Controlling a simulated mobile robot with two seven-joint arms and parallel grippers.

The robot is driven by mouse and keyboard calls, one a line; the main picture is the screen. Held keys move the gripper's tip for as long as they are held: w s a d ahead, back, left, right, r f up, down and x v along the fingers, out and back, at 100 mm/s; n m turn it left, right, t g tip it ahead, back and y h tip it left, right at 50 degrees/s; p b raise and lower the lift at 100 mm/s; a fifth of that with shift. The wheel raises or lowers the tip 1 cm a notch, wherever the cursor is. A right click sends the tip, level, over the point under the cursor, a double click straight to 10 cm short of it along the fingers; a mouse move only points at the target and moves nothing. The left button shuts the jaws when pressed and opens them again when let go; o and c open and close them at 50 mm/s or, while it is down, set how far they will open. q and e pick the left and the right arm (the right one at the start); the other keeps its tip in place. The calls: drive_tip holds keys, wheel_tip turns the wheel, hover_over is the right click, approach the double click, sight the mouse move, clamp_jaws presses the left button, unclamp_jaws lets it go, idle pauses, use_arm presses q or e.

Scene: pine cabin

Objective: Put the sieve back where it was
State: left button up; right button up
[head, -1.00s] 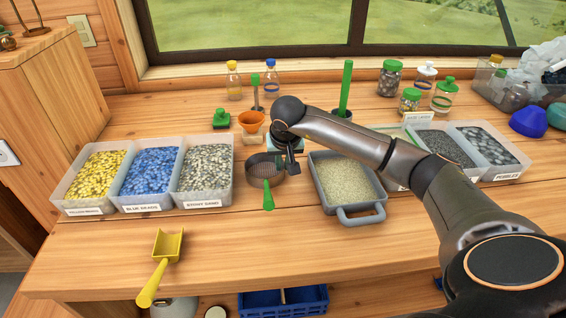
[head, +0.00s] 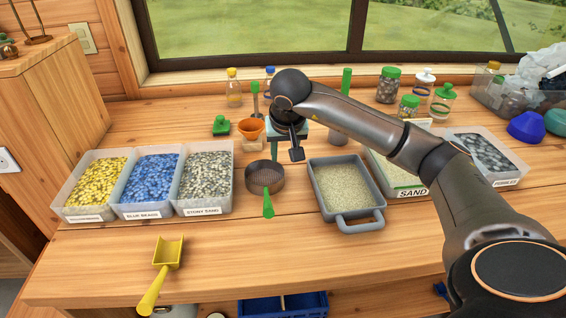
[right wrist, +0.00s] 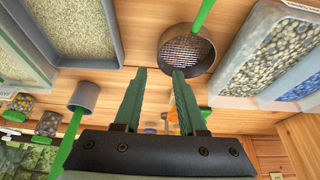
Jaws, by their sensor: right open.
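The sieve (head: 266,176), a round dark mesh pan with a green handle, rests on the table between the stony sand bin and the grey handled tray. Its handle points to the table's front edge. My right gripper (head: 297,154) is behind and to the right of the sieve, apart from it. In the right wrist view the gripper (right wrist: 160,76) has two green fingers spread with nothing between them. The sieve (right wrist: 186,66) shows there just beyond the fingertips. My left gripper is not in view.
The grey tray (head: 363,219) of pale sand stands right of the sieve; the stony sand bin (head: 203,207) stands left. An orange funnel (head: 251,127) is behind. A yellow scoop (head: 167,252) lies at the front left. The table front between scoop and tray is clear.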

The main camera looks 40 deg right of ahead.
drive_tip(key=v, duration=0.3)
drive_tip(key=shift+s+r, duration=0.1)
drive_tip(key=shift+r, duration=0.15)
idle(0.4)
